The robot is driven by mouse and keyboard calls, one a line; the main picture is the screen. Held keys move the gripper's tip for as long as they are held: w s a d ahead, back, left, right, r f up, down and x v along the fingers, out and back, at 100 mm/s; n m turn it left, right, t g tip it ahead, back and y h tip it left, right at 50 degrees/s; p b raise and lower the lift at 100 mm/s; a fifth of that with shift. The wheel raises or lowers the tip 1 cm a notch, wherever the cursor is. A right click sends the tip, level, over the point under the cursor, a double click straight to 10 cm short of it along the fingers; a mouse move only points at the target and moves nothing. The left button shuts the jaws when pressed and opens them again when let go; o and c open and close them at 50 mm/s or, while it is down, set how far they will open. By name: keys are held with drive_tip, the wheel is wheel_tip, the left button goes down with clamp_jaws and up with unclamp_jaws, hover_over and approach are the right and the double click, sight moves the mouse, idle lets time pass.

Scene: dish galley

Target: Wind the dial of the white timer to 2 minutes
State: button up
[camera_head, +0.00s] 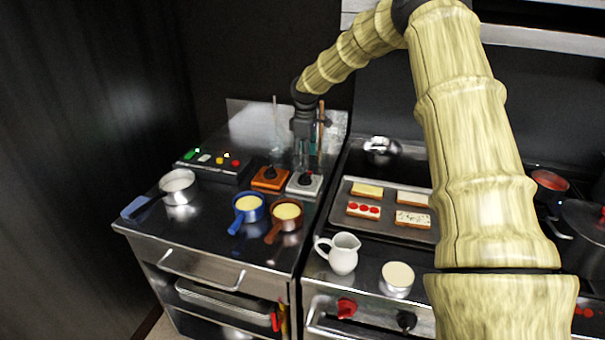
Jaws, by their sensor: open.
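The white timer (315,189) sits on the left counter, just right of a matching orange timer (261,184). Its dark dial (304,179) shows on top, but the marks are too small to read. My gripper (306,162) points down from above, close over or just behind the white timer. Its fingers are apart with nothing visible between them. I cannot tell whether they touch the dial.
A blue pan (240,215) and a brown pan (277,228) stand in front of the timers. A panel of coloured buttons (212,173) and a steel pot (180,197) are to the left. A toast tray (345,215) and white jug (344,262) are to the right.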

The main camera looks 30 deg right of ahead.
sight(305, 173)
drive_tip(key=shift+f+p, duration=1.05)
drive_tip(key=shift+f, duration=2.95)
drive_tip(key=shift+c, duration=0.3)
drive_tip(key=c, duration=1)
drive_tip(key=shift+a, duration=0.1)
